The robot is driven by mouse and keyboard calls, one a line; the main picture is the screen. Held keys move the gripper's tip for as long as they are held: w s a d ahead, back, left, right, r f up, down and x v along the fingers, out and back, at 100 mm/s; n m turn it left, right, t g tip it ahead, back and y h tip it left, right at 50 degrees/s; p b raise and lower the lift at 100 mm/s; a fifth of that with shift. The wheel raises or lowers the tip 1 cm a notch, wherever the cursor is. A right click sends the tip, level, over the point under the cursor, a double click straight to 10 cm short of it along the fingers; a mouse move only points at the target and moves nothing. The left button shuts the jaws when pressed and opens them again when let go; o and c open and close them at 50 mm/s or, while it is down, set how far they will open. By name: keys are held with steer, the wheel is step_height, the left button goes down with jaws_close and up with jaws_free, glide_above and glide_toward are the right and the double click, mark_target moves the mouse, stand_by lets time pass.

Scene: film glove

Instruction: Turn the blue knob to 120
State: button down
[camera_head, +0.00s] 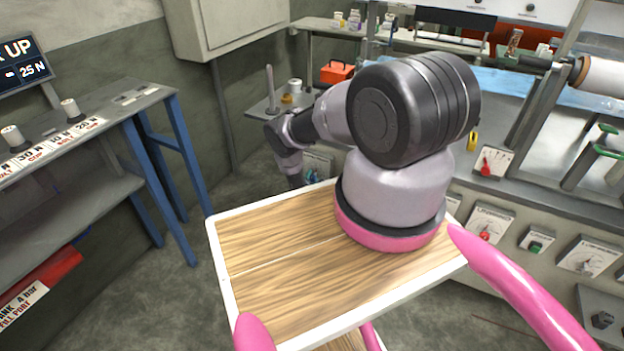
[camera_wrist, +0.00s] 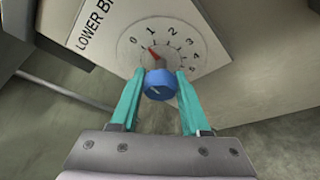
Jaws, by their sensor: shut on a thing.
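The blue knob (camera_wrist: 158,86) sits low in the middle of a white dial plate (camera_wrist: 205,45) in the wrist view. The plate carries numbers from 0 to 5 and a partly cut-off label beginning "LOWER B". A red pointer (camera_wrist: 152,50) above the knob points up and left, between 0 and 1. My gripper (camera_wrist: 159,77) has one teal finger on each side of the knob and is shut on it. In the head view my own arm covers much of the middle, and I cannot make out the blue knob there.
A grey bench with blue legs (camera_head: 150,100) stands at the left. The console at the right carries other dials (camera_head: 490,224) and a green switch (camera_head: 536,238). An orange box (camera_head: 337,72) is on the far bench. Open floor lies between.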

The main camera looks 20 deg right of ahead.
steer(key=shift+s+f+m, duration=0.1)
steer(key=shift+m, duration=0.3)
steer(key=shift+c, duration=1.9)
jaws_free()
steer(key=v, duration=1)
steer(key=shift+s+a, duration=0.2)
steer(key=shift+s, duration=0.1)
